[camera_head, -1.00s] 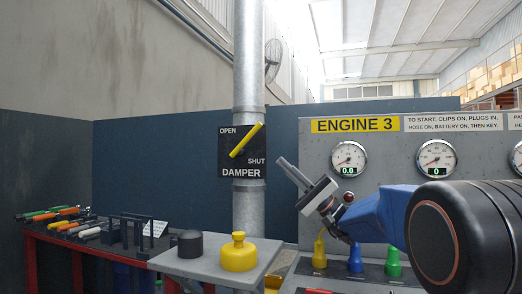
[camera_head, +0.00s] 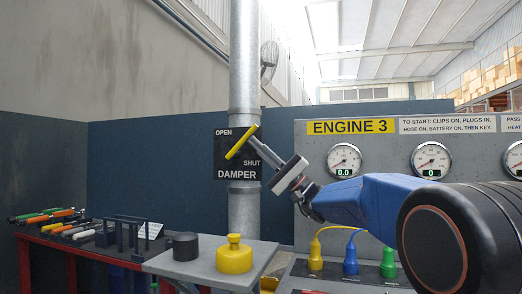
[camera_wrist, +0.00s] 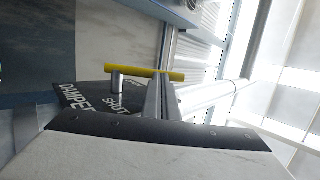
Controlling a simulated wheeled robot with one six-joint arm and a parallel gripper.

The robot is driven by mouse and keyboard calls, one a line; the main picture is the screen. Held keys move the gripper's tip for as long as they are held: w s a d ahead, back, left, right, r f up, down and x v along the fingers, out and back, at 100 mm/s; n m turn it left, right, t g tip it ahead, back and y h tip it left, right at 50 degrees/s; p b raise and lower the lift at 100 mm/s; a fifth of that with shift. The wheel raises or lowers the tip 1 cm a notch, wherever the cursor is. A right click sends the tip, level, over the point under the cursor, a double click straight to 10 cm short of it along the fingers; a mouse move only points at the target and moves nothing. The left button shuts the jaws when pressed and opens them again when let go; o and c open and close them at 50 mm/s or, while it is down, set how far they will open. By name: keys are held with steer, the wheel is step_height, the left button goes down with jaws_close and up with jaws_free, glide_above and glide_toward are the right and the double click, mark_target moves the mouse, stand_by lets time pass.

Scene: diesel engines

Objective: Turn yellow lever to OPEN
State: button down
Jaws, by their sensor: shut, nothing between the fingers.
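The yellow lever (camera_head: 240,144) is mounted on the black damper plate (camera_head: 224,168) on the vertical pipe. It slants from lower left to upper right. OPEN is printed at the plate's upper left and SHUT at its right. My gripper (camera_head: 256,142) is shut and empty, its fingertips by the lever's upper right part. In the wrist view the lever (camera_wrist: 135,71) crosses just beyond my fingers (camera_wrist: 160,84), near one of its ends. I cannot tell whether they touch. The lever's pivot post shows to the left of my fingers there.
The Engine 3 panel (camera_head: 408,160) with gauges stands at the right, behind my arm. A grey shelf (camera_head: 205,262) below the damper carries a yellow knob (camera_head: 234,255) and a black knob (camera_head: 183,246). A red tool bench (camera_head: 75,240) is at the left.

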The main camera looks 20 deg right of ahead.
mark_target(251, 134)
steer(key=shift+t, duration=0.3)
steer(key=r+h, duration=0.1)
steer(key=r+m+h, duration=0.1)
steer(key=h, duration=0.1)
steer(key=a+r+h, duration=0.1)
steer(key=shift+w+r+m+h, duration=0.1)
steer(key=shift+w+m+h, duration=0.2)
steer(key=shift+w+m, duration=0.1)
steer(key=shift+w+a+r+m+g+h, duration=0.2)
steer(key=shift+w+a+r+g+h, duration=0.2)
steer(key=shift+a+r+h, duration=0.25)
steer(key=shift+w+a+r+m+g+h, duration=0.25)
steer(key=shift+w+a+r+h, duration=0.2)
steer(key=shift+h, duration=0.4)
steer(key=shift+s, duration=0.1)
